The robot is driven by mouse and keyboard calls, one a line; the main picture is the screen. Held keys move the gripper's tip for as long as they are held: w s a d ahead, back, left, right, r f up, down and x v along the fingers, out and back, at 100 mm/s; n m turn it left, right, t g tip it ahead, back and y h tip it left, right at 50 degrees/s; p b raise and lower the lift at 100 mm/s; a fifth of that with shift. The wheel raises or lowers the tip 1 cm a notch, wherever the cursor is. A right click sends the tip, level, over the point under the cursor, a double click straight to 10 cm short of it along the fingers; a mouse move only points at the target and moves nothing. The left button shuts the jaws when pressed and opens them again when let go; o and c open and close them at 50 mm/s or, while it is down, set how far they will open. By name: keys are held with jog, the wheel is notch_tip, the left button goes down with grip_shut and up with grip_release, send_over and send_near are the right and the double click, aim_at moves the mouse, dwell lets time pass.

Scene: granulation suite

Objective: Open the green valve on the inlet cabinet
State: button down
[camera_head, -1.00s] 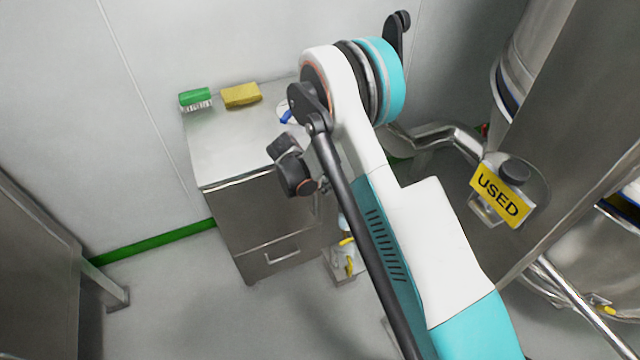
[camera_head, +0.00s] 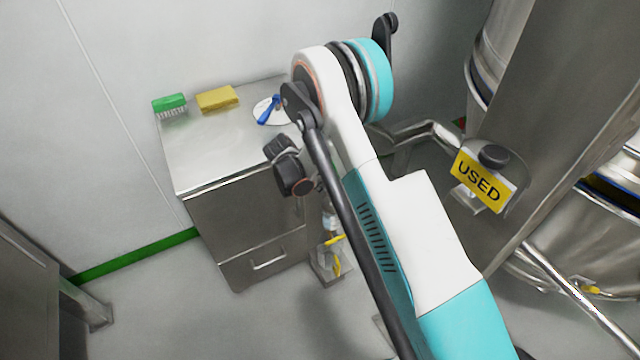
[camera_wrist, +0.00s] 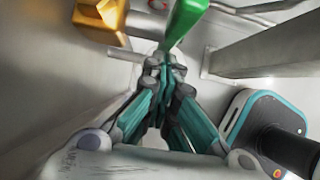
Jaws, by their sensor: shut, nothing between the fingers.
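A green valve handle (camera_wrist: 185,20) shows at the top middle of the wrist view, cut off by the frame's upper edge. My gripper (camera_wrist: 164,62) is shut and empty, its fingertips together just below the lower end of the green handle. Whether they touch it, I cannot tell. In the head view, the green handle is not visible and my arm hides what lies behind it. I cannot tell which cabinet in the head view bears the valve.
A steel cabinet (camera_head: 215,160) carries a green brush (camera_head: 170,103), a yellow sponge (camera_head: 217,98) and a blue tool (camera_head: 268,110) on a white dish. A yellow "USED" sign (camera_head: 481,182) hangs at right. A yellow part (camera_wrist: 100,15) is left of the green handle.

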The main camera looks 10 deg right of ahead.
jog(key=shift+d+r, duration=0.1)
jog(key=v, duration=1.2)
jog(key=shift+a, duration=0.2)
jog(key=s+d+r+m+t+y, duration=0.15)
jog(key=s+d+r+m, duration=0.3)
jog(key=r, duration=0.55)
jog(key=s+d+r+m+y, duration=0.25)
jog(key=s+r+m, duration=0.3)
jog(key=r, duration=0.45)
jog(key=s+d+r+m+t+y, duration=0.1)
jog(key=s+m, duration=0.4)
jog(key=s, duration=0.5)
jog(key=s+d+r+m+t, duration=0.2)
jog(key=s+m, duration=0.4)
jog(key=s, duration=0.5)
jog(key=shift+d+r+m+t+y, duration=0.35)
jog(key=shift+d+r, duration=0.2)
jog(key=shift+r, duration=0.3)
jog(key=shift+s, duration=0.1)
